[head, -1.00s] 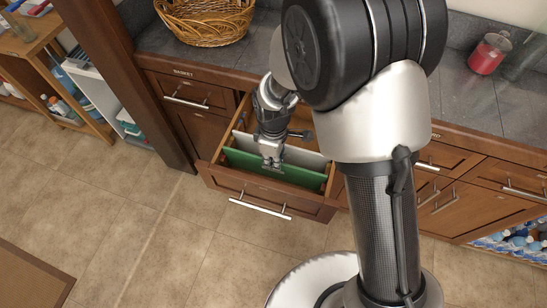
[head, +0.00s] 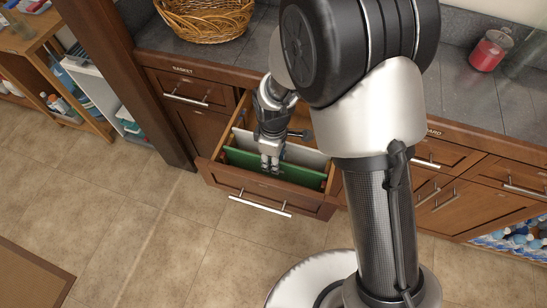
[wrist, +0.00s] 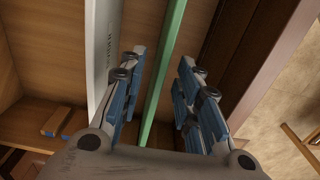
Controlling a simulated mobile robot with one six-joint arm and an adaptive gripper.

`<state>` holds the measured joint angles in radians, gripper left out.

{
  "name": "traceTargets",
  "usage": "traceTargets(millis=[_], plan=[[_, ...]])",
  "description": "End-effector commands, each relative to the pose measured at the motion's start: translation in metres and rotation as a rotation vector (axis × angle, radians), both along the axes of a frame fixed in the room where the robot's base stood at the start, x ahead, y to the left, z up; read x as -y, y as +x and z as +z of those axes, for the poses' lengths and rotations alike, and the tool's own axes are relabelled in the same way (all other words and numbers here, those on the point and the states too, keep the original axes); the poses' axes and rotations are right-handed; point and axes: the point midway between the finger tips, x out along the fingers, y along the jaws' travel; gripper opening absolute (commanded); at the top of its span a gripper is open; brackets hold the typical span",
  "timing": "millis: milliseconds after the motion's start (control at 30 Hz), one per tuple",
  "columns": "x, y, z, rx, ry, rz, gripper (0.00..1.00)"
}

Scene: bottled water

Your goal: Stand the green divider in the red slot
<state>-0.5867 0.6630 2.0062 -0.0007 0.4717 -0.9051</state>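The green divider (head: 240,160) stands on edge across the open drawer, near the drawer front. It also shows in the wrist view as a thin green strip (wrist: 166,70). My gripper (head: 270,168) is inside the drawer at the divider's middle. In the wrist view my gripper (wrist: 162,62) is open, with one finger on each side of the divider and a gap to both. I cannot make out the red slot; the divider's lower edge is hidden.
A white divider (head: 305,156) stands behind the green one, close to my left finger in the wrist view (wrist: 101,50). The wooden drawer (head: 225,176) has walls close around my gripper. A basket (head: 205,18) and a red jar (head: 489,53) stand on the counter.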

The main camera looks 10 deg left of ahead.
Motion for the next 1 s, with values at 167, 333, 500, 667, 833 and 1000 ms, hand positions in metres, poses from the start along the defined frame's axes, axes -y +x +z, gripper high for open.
traceTargets(millis=[167,333,500,667,833,1000], plan=[[0.0,0.0,0.002,0.0,0.0,0.0,0.31],[-0.001,0.001,0.022,0.003,0.002,0.0,0.31],[-0.001,0.001,0.059,0.005,0.004,0.0,0.31],[-0.001,0.001,0.091,0.004,0.003,0.0,0.31],[0.0,0.0,0.113,0.002,0.002,0.0,0.31],[0.0,0.0,0.12,0.0,0.0,0.0,0.31]])
